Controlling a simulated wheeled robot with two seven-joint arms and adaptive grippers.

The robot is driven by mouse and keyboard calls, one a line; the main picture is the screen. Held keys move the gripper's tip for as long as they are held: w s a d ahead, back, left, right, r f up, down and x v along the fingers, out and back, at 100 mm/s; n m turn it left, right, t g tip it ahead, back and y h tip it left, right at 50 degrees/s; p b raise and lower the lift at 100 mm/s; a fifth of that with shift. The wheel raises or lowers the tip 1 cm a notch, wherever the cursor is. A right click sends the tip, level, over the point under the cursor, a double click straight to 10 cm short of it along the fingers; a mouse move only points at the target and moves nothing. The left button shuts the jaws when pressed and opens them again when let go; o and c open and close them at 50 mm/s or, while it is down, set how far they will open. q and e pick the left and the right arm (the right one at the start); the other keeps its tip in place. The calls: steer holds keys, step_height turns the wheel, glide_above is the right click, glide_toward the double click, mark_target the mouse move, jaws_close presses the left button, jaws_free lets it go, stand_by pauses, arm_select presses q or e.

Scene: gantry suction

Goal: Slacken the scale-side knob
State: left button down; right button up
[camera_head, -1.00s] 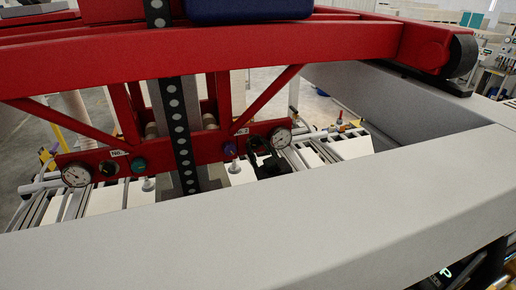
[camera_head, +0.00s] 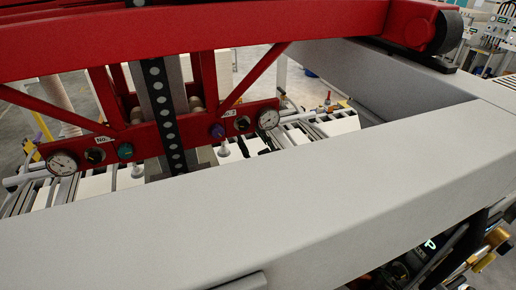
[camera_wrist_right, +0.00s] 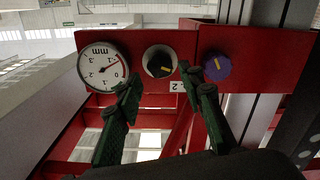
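On the red panel in the head view, a black knob (camera_head: 241,123) sits between a purple knob (camera_head: 217,130) and a round dial gauge (camera_head: 268,118). The wrist view shows this black knob with a yellow mark (camera_wrist_right: 160,61), the gauge (camera_wrist_right: 102,66) and the purple knob (camera_wrist_right: 217,67), all upside down. My right gripper (camera_wrist_right: 168,82) is open and empty, its dark green fingers around the black knob's position in that view; contact cannot be told. My left gripper is not in view.
The panel's left end carries another gauge (camera_head: 61,163), another black knob (camera_head: 95,156) and a green knob (camera_head: 125,151). A wide grey beam (camera_head: 250,220) crosses in front of the panel. Red gantry bars (camera_head: 180,38) run above it.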

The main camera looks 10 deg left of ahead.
mark_target(244, 127)
steer(key=v, duration=0.6)
steer(key=shift+s+d, duration=0.3)
steer(key=p+x, duration=0.2)
steer(key=x, duration=0.3)
steer(key=p+x, duration=0.3)
steer(key=x, duration=0.3)
steer(key=shift+s+a+r, duration=0.1)
steer(key=shift+s+r, duration=0.05)
steer(key=shift+r, duration=0.1)
steer(key=shift+w+a, duration=0.35)
steer(key=shift+w, duration=0.1)
steer(key=shift+c, duration=0.6)
